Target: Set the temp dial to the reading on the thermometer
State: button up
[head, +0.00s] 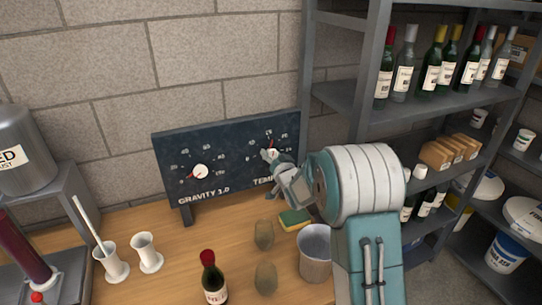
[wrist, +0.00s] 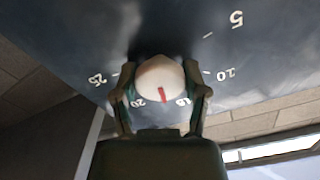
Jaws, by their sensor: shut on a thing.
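The temp dial is on the right half of a dark board (head: 235,150), above the word TEMP. In the wrist view its white knob (wrist: 160,76) sits between the two fingers of my gripper (wrist: 160,88), which is shut on it. The knob's red mark points between 15 and 20 on the upside-down scale. In the head view my gripper (head: 275,160) covers much of the dial. No thermometer can be made out for sure; a thin white stick (head: 87,220) leans in a white cup (head: 113,264), with no reading legible.
The gravity dial (head: 200,171) is left of the temp dial. On the wooden bench stand a wine bottle (head: 212,280), a second white cup (head: 147,254), a grey bucket (head: 315,253) and a sponge (head: 295,219). A bottle shelf (head: 440,104) stands close on the right.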

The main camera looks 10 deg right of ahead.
jog(key=m, duration=0.4)
jog(key=f+m, duration=0.1)
jog(key=m, duration=0.2)
jog(key=shift+s, duration=0.1)
dwell(0.4)
jog(key=o, duration=1.1)
jog(key=shift+o, duration=0.2)
jog(key=shift+r, duration=0.15)
jog(key=shift+r, duration=0.15)
jog(key=s+d, duration=0.2)
jog(key=s, duration=0.9)
jog(key=shift+s+d, duration=0.15)
jog(key=shift+s, duration=0.15)
